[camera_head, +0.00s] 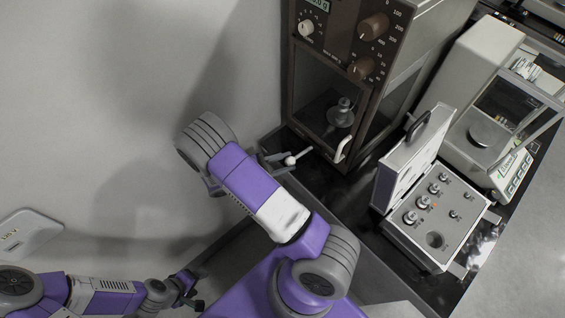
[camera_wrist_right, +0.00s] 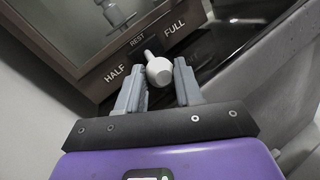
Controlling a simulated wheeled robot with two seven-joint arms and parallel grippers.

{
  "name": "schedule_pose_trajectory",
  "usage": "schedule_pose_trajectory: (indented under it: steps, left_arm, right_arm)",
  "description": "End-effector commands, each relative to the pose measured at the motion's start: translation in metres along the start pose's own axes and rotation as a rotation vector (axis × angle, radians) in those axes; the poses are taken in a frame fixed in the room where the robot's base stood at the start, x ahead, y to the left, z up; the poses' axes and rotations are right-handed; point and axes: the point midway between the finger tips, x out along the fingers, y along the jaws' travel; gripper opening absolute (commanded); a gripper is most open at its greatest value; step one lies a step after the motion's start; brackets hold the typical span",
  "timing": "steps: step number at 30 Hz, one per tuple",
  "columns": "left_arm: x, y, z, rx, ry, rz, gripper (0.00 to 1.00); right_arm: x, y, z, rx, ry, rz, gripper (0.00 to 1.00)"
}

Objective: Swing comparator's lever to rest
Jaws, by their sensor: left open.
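The comparator (camera_head: 397,75) is a tall brown-fronted cabinet with dials and a glass window. Its lever, a pale rod with a white ball knob (camera_head: 290,160), sticks out at the lower front. In the right wrist view the knob (camera_wrist_right: 159,71) is just below the REST label (camera_wrist_right: 138,40), between HALF on the left and FULL on the right. My right gripper (camera_wrist_right: 160,78) has its fingers on both sides of the knob, seemingly shut on it with no clear gap. My left gripper (camera_head: 188,288) is open and empty at the lower left, far from the comparator.
An open weight case (camera_head: 446,250) with several weights stands right of the comparator. A light balance (camera_head: 484,85) with a glass shield is behind it. A white handle (camera_head: 342,149) juts from the comparator near the lever. A pale wall fills the left side.

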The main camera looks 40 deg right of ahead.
Motion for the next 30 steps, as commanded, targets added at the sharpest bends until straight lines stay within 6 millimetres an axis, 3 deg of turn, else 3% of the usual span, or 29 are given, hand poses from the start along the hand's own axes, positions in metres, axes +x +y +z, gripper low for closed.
schedule_pose_trajectory:
  steps: [1, 5, 14, 24, 30]
  left_arm:
    - [0.0, 0.0, 0.0, 0.0, 0.0, 0.0, 0.61]
    - [0.0, 0.0, 0.0, 0.0, 0.0, 0.0, 0.61]
    - [0.0, 0.0, 0.0, 0.0, 0.0, 0.0, 0.61]
    - [-0.005, 0.002, 0.0, 0.0, 0.0, 0.0, 0.61]
    - [-0.006, 0.002, 0.0, 0.0, 0.0, 0.0, 0.61]
  right_arm:
    - [0.002, 0.001, 0.001, 0.001, -0.006, -0.002, 0.43]
    - [0.002, 0.0, 0.001, 0.001, -0.004, -0.002, 0.59]
    - [-0.002, 0.0, 0.0, 0.0, -0.001, -0.002, 0.59]
    - [-0.053, 0.0, 0.001, 0.002, -0.001, 0.001, 0.59]
    - [-0.073, 0.0, 0.0, 0.0, -0.003, 0.0, 0.59]
